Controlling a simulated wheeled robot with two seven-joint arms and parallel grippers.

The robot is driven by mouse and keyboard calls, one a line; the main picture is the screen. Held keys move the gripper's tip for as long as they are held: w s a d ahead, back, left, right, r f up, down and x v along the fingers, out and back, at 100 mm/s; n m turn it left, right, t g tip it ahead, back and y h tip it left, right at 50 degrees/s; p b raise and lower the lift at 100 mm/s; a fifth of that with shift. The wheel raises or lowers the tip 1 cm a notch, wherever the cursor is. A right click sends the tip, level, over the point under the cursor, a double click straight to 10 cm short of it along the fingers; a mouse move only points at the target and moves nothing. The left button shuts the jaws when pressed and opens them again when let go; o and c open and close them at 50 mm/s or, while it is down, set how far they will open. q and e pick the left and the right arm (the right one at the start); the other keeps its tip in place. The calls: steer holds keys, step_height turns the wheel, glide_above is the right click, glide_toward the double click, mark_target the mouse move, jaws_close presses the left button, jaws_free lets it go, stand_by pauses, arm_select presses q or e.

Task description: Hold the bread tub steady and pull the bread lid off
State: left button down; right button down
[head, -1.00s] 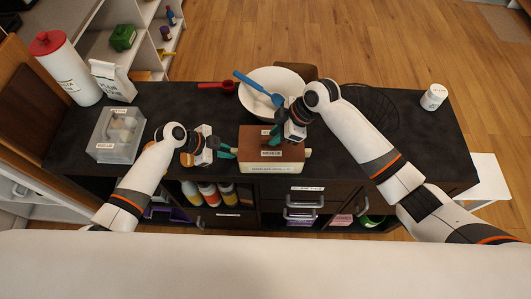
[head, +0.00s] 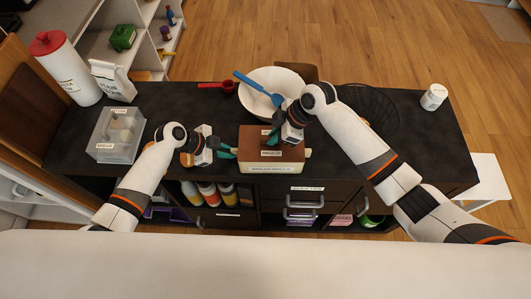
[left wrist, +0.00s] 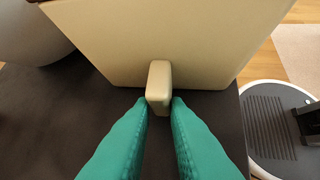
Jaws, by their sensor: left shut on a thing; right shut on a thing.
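The bread tub (head: 295,168) is a cream box near the front edge of the dark counter. Its brown bread lid (head: 291,151) sits on top and looks level. My left gripper (head: 230,152) is at the tub's left side, its teal fingers shut on the tub's side handle. The left wrist view shows this handle (left wrist: 158,82) between the fingertips, against the cream wall (left wrist: 205,45). My right gripper (head: 273,138) is above the lid, its fingers shut at the lid's top grip, which they mostly hide. I cannot see a gap between lid and tub.
A white bowl (head: 258,101) with a blue utensil (head: 252,83) stands behind the tub. A red scoop (head: 216,85) lies behind and left. A clear bin (head: 116,145) is on the left, and a dark wire basket (head: 378,112) is behind the right arm.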

arm_select(q)
steer(key=shift+f, duration=0.15)
arm_select(e)
steer(key=shift+r, duration=0.25)
arm_select(q)
steer(key=shift+s, duration=0.1)
arm_select(e)
steer(key=shift+r, duration=0.3)
steer(key=shift+r, duration=0.1)
steer(key=shift+r, duration=1.45)
arm_select(q)
steer(key=c, duration=1.3)
jaws_free()
steer(key=v, duration=1.2)
